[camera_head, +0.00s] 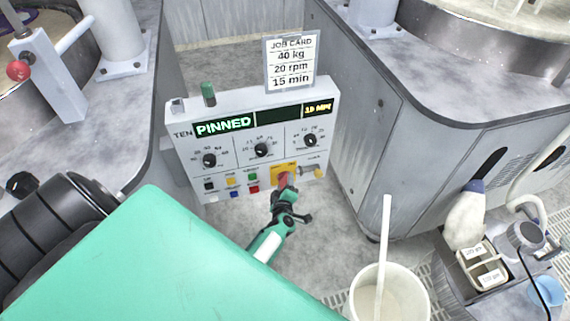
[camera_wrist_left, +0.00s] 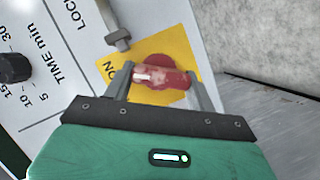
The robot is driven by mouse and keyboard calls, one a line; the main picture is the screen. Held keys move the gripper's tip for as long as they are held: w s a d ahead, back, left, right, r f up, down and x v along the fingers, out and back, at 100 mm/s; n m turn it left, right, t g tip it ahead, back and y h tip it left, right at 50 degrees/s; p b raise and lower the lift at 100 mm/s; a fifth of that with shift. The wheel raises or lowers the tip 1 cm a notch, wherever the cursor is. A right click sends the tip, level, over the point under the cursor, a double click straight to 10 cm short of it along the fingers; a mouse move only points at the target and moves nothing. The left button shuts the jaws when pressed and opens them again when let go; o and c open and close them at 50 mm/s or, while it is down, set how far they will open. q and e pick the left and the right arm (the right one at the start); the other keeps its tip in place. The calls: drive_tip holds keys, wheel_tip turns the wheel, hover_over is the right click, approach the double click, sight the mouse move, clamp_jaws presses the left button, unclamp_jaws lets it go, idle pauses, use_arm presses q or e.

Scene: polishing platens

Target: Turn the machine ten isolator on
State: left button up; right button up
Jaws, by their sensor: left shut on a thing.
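The machine ten panel (camera_head: 188,147) is light grey, reads TEN, and shows PINNED on its display. A red isolator switch (camera_head: 283,179) sits on a yellow plate (camera_head: 277,171) low on its right side. My left gripper (camera_head: 285,189) reaches the switch from below and hides part of it. In the left wrist view the left gripper (camera_wrist_left: 160,88) is shut on the red switch (camera_wrist_left: 158,72), a finger on each side. The letters ON show on the yellow plate (camera_wrist_left: 178,45) left of the switch. My right gripper is in neither view.
Three black dials (camera_head: 261,150) and several coloured buttons (camera_head: 236,187) share the panel. A grey lock fitting (camera_head: 310,171) stands close beside the switch. A job card (camera_head: 291,62) stands above. A white bucket (camera_head: 389,292) and a grey cabinet (camera_head: 358,120) are to the right.

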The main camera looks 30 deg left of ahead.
use_arm(q)
drive_tip(key=shift+d+r+m+g+p, duration=0.15)
drive_tip(key=shift+m+g+p, duration=0.25)
drive_tip(key=shift+p, duration=0.45)
drive_tip(key=shift+m+p, duration=0.6)
drive_tip(key=shift+p, duration=0.2)
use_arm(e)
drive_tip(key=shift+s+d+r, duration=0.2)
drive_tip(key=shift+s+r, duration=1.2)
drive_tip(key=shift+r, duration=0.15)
use_arm(q)
drive_tip(key=shift+f, duration=0.2)
drive_tip(key=o, duration=1)
drive_tip(key=shift+r, duration=0.1)
drive_tip(key=shift+w+r, duration=0.15)
drive_tip(key=shift+r, duration=0.05)
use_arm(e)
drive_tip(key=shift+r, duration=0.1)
